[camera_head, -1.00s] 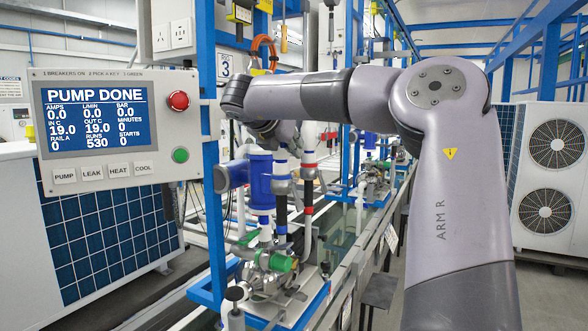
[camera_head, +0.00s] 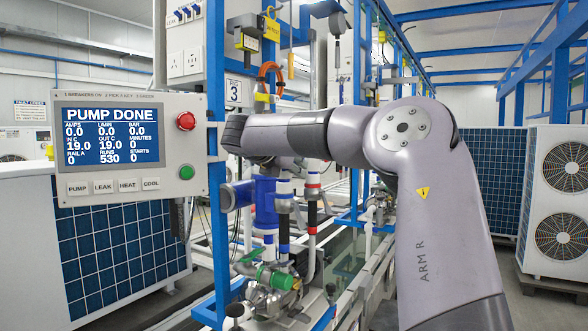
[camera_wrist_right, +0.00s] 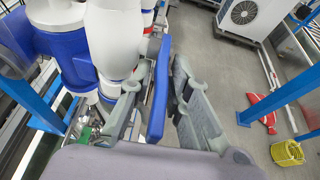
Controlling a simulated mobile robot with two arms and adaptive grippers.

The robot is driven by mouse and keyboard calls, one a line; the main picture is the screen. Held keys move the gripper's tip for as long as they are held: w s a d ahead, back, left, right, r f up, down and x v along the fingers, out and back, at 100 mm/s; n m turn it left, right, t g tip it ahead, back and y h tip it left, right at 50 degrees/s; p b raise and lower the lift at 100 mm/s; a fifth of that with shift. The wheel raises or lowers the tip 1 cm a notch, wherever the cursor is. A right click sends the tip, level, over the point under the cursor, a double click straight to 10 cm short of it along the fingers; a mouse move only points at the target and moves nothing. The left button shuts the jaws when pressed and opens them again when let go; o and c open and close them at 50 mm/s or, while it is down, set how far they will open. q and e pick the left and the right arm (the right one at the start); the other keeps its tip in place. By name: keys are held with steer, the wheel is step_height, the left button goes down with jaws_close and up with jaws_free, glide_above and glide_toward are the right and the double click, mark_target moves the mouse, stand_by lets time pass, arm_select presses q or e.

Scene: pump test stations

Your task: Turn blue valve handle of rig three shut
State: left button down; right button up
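The blue valve handle (camera_wrist_right: 158,90) shows in the right wrist view as a long flat blue lever beside a white pipe (camera_wrist_right: 112,40). My right gripper (camera_wrist_right: 161,72) has one finger on each side of the lever. Narrow gaps seem to show on both sides, so it looks open around the handle. In the head view my right wrist covers the handle and fingers, in front of the piping of rig three, under the "3" sign (camera_head: 234,92). My left gripper is in neither view.
A blue housing (camera_head: 264,205) and a pump with a green part (camera_head: 276,279) stand close by. The control panel (camera_head: 128,145) reads PUMP DONE. Blue frame posts stand near the arm.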

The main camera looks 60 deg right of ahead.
steer(key=shift+a, duration=0.1)
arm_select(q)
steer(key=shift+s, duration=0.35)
arm_select(e)
steer(key=v, duration=1.1)
steer(key=shift+a+r, duration=0.2)
steer(key=shift+a, duration=0.2)
